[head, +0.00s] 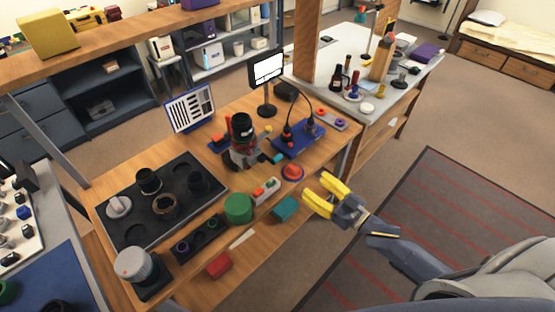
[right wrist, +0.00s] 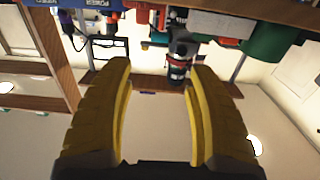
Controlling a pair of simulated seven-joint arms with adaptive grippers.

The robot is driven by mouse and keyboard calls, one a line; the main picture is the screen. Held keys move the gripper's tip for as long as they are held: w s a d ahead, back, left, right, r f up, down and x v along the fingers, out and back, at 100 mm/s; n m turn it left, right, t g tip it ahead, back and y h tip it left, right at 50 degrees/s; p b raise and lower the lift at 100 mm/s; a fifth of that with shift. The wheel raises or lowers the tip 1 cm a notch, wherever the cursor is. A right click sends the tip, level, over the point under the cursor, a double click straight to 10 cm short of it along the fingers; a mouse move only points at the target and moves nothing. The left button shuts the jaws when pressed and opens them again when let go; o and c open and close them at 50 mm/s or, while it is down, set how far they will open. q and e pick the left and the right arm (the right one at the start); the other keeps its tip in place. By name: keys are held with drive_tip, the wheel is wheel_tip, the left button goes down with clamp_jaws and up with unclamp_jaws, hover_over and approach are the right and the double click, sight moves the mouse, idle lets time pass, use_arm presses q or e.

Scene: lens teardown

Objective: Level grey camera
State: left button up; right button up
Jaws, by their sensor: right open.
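The grey camera (head: 243,156) sits on the wooden bench in the head view, with a dark lens (head: 241,126) standing up from it; whether it sits level is hard to tell. It appears inverted in the right wrist view, its dark lens (right wrist: 178,68) showing beyond and between the fingers. My right gripper (head: 319,194) has yellow fingers, open and empty, off the bench's front edge and apart from the camera. It also shows in the right wrist view (right wrist: 160,72). My left gripper is not in view.
A dark tray (head: 128,235) with several lens parts lies left. A green cylinder (head: 238,208), a red-topped button (head: 292,172) and a teal block (head: 286,208) sit near the front edge. A blue tool stand (head: 299,141) and a small monitor (head: 267,67) stand behind. Floor right is open.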

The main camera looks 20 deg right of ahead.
sight(279, 158)
drive_tip(key=x, duration=1.5)
drive_tip(key=shift+w+a, duration=0.2)
drive_tip(key=shift+w, duration=0.1)
drive_tip(key=shift+o, duration=0.2)
clamp_jaws()
